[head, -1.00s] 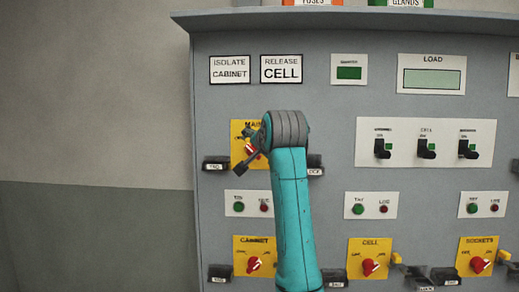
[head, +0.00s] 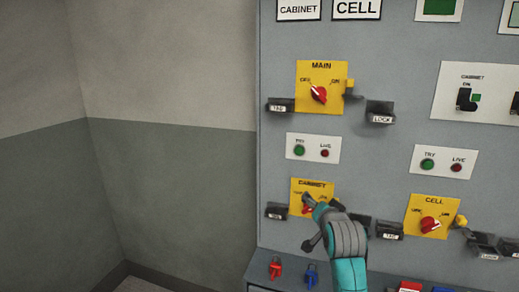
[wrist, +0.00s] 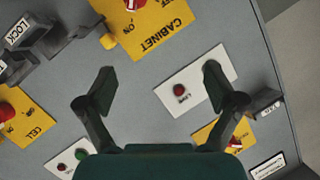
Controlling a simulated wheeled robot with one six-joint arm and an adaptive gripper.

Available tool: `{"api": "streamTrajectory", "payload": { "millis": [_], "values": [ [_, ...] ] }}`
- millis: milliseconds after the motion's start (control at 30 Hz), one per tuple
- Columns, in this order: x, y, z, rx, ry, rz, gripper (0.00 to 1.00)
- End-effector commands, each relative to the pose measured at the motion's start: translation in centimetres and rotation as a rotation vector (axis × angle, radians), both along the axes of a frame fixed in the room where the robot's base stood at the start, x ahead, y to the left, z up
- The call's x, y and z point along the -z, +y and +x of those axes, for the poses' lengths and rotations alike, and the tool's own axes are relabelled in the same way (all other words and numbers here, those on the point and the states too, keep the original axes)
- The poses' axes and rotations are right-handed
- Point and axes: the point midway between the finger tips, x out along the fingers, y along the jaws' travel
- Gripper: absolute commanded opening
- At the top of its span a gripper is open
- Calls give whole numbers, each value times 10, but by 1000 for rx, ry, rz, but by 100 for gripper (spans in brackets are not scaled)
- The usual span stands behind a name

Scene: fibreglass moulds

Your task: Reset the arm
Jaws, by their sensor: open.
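My gripper (head: 309,222) is in front of the yellow CABINET switch plate (head: 299,192) in the head view and partly hides its red knob. In the wrist view my gripper (wrist: 160,88) has its two fingers spread wide with nothing between them. That view shows the panel upside down, with the CABINET plate (wrist: 152,30) beyond the fingers, its red knob cut by the top edge. A white plate with a red LIVE lamp (wrist: 181,90) lies behind and between the fingers. My teal arm reaches up from the bottom of the head view.
The MAIN switch (head: 318,93) is above and the CELL switch (head: 430,224) to the right. Dark LOCK and TAG holders (head: 381,112) jut from the panel. A red padlock (head: 275,268) and a blue one (head: 311,273) are below. Bare wall (head: 170,170) is on the left.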

Motion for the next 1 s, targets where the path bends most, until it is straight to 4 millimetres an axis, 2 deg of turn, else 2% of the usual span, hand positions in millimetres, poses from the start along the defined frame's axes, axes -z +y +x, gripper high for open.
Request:
{"api": "streamTrajectory", "payload": {
  "millis": [33, 200, 367, 500, 800, 1000],
  "values": [
    [25, 0, -11, -5, 7, -13, 92],
    [90, -1, -47, -22, 8, -60, 92],
    [142, -2, -88, -37, 8, -104, 92],
    [184, -2, -129, -50, 8, -141, 92],
    [252, -3, -227, -79, 8, -221, 92],
    [280, -4, -297, -97, 8, -274, 92]
  ]
}}
